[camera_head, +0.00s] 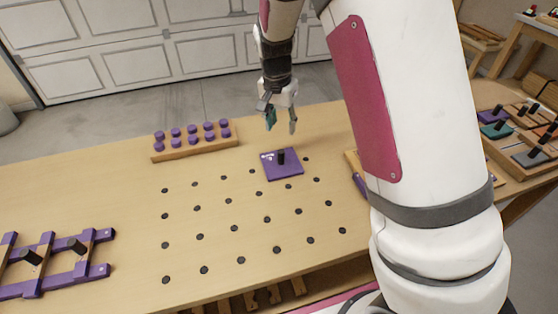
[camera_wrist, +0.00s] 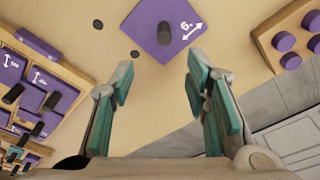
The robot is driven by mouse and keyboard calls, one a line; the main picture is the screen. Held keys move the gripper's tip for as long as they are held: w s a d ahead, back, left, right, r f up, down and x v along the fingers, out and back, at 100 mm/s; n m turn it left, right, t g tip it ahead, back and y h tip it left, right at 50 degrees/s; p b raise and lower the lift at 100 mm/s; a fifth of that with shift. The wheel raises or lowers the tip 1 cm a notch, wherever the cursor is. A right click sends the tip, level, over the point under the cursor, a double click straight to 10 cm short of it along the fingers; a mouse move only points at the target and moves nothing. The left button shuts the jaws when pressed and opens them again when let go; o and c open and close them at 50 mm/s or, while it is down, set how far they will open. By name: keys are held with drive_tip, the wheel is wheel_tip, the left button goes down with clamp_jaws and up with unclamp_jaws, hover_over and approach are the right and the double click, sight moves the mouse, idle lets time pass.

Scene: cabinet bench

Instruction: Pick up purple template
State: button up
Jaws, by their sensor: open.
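The purple template (camera_head: 291,168) is a flat square plate with a black upright knob and white markings. It lies on the wooden bench among black holes. In the wrist view the purple template (camera_wrist: 157,40) is at the top middle, with its knob and a white double arrow showing. My gripper (camera_head: 281,122) hangs above and just behind the template, apart from it. In the wrist view my gripper (camera_wrist: 158,85) is open and empty, its teal finger pads spread wide below the template.
A wooden block with purple knobs (camera_head: 194,146) stands at the back left of the bench. A purple and wood frame with black knobs (camera_head: 60,263) lies at the front left. A tray of purple templates (camera_wrist: 35,95) sits close at the left of the wrist view.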

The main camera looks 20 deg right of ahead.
sight(281, 151)
drive_tip(key=f, duration=0.5)
drive_tip(key=d+f, duration=0.1)
drive_tip(key=f, duration=0.1)
drive_tip(key=shift+w+f, duration=0.4)
drive_tip(key=shift+w+a+f+p, duration=0.1)
drive_tip(key=shift+w+f+p, duration=0.1)
drive_tip(key=shift+f, duration=1.15)
drive_tip(key=shift+w+a+f+p, duration=0.1)
drive_tip(key=shift+w+f, duration=0.05)
drive_tip(key=shift+f, duration=1.2)
clamp_jaws()
